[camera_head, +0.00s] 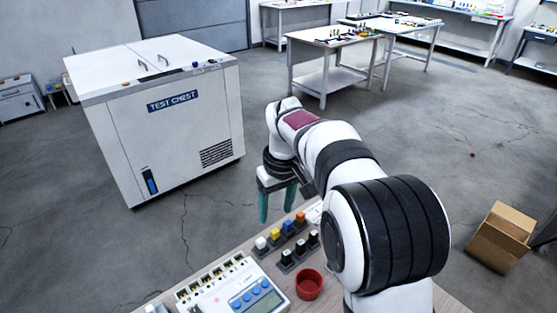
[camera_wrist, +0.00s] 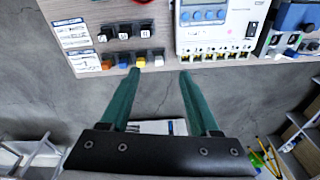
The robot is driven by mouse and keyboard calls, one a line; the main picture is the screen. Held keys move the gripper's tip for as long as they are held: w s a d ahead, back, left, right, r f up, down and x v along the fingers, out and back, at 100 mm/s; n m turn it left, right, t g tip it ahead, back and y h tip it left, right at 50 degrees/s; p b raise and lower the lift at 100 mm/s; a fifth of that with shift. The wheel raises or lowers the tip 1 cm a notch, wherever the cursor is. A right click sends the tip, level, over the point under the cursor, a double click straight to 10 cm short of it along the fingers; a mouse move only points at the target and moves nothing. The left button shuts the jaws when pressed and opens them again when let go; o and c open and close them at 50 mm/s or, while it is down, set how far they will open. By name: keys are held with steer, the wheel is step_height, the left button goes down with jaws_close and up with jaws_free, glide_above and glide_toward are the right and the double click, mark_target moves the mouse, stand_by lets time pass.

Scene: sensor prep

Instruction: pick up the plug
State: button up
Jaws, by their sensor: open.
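Several small plug-like pieces stand in dark holders at the bench edge; I cannot tell which one the task calls the plug. The near-edge row holds a white piece (camera_head: 261,243), a yellow piece (camera_head: 275,234), a blue piece (camera_head: 288,227) and an orange piece (camera_head: 300,217). A row of black pieces (camera_head: 300,247) stands beside them. The wrist view shows the white piece (camera_wrist: 140,62), yellow piece (camera_wrist: 124,62), blue piece (camera_wrist: 107,64) and black pieces (camera_wrist: 125,35). My gripper (camera_head: 276,214) is open and empty, beyond the bench edge over the floor; its fingertips (camera_wrist: 159,72) point toward the bench.
A white device with blue buttons (camera_head: 240,285) and a red cup (camera_head: 309,284) stand on the bench. Printed label cards (camera_wrist: 72,35) lie beside the holders. A white test chest (camera_head: 170,110) stands on the floor. An open cardboard box (camera_head: 500,235) is at right.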

mark_target(261, 241)
steer(key=w+a+f, duration=0.1)
steer(key=f, duration=0.5)
steer(key=w+a+f+n, duration=0.1)
steer(key=w+a+f, duration=0.1)
steer(key=f, duration=0.4)
steer(key=w+a+f+n, duration=0.1)
steer(key=w+f, duration=0.1)
steer(key=f, duration=0.4)
steer(key=shift+a+f, duration=0.2)
steer(key=shift+a, duration=0.15)
jaws_close()
